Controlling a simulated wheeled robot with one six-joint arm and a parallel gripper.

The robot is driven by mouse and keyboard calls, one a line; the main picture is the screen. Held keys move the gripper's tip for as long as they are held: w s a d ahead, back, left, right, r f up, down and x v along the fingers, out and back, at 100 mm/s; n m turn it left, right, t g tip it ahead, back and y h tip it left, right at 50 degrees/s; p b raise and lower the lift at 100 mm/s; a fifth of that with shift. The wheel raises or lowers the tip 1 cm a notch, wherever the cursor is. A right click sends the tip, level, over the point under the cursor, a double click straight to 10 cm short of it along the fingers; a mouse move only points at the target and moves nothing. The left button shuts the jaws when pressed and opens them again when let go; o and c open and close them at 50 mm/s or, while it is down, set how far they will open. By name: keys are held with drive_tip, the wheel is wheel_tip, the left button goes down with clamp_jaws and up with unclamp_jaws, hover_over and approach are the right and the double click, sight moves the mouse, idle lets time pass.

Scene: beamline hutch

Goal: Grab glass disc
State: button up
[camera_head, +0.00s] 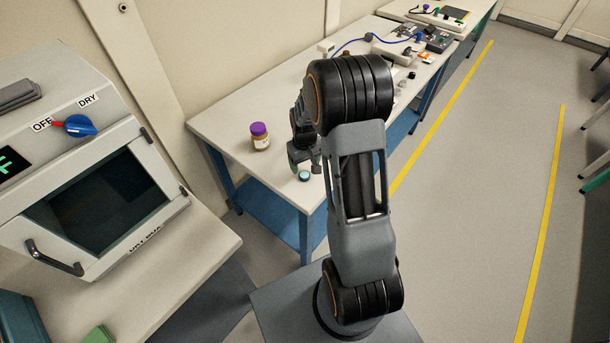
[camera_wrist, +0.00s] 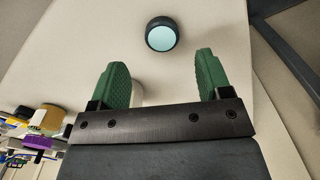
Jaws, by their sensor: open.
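The glass disc (camera_head: 304,176) is a small round piece with a pale teal face and a dark rim. It lies on the white bench top near the bench's front end. In the head view my gripper (camera_head: 305,165) points down just above and behind the disc, partly hidden by my arm.
A jar with a purple lid (camera_head: 259,136) stands on the bench (camera_head: 222,124) left of the gripper. Instruments and small parts (camera_head: 400,52) crowd the bench's far end. An oven with a blue knob (camera_head: 80,126) stands at the left.

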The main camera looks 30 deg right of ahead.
sight(304, 174)
wheel_tip(304, 174, down, 5)
drive_tip(key=shift+a+r+p, duration=0.1)
drive_tip(key=shift+a+p, duration=0.05)
drive_tip(key=shift+p, duration=0.2)
drive_tip(key=c, duration=1)
drive_tip(key=shift+r, duration=0.1)
